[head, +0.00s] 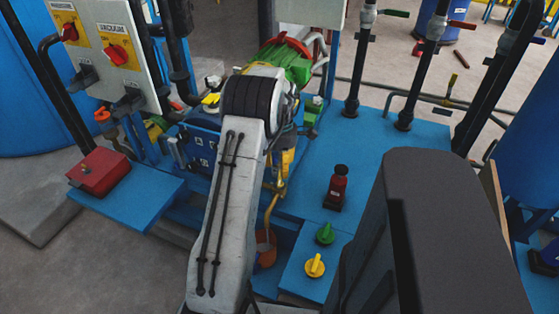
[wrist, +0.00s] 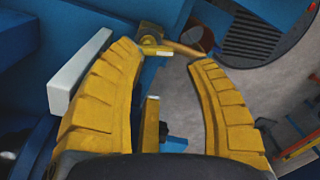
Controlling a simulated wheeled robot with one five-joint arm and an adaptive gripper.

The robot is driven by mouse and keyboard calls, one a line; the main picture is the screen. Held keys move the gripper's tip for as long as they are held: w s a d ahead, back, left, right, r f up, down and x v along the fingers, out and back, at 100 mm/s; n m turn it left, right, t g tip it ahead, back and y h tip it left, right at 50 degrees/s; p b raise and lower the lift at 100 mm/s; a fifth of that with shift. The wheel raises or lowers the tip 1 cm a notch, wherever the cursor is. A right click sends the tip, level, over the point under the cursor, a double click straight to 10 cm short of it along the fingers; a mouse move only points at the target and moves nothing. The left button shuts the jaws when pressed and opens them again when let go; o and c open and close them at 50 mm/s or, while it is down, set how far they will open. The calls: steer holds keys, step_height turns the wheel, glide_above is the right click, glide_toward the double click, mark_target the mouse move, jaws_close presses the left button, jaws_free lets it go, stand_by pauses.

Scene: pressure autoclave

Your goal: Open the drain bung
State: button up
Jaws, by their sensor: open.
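In the wrist view, a small brass-yellow fitting (wrist: 151,42) with a thin pipe or lever running right sits on the blue frame, just beyond my fingertips. It looks like the drain bung, but I cannot tell for sure. My gripper (wrist: 165,57) has its two ridged yellow fingers spread wide, with no object clamped between them. The fitting lies near the left fingertip; I cannot tell whether they touch. A narrow yellow bar with a pale end (wrist: 151,122) shows between the fingers. In the head view, my arm hides most of the gripper and the drain area.
An orange bucket (head: 266,248) stands below a bent brass pipe (head: 270,208). A red box (head: 99,173) is at left.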

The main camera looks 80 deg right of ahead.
steer(key=n, duration=0.4)
steer(key=shift+r, duration=0.15)
steer(key=n, duration=0.3)
steer(key=shift+r+n, duration=0.15)
steer(key=shift+n, duration=0.25)
steer(key=shift+d+n, duration=0.1)
steer(key=shift+n, duration=1)
steer(key=shift+w+d+r+n+b, duration=0.1)
steer(key=shift+w+d+n+b, duration=0.15)
steer(key=shift+n+b, duration=0.35)
steer(key=shift+c, duration=0.3)
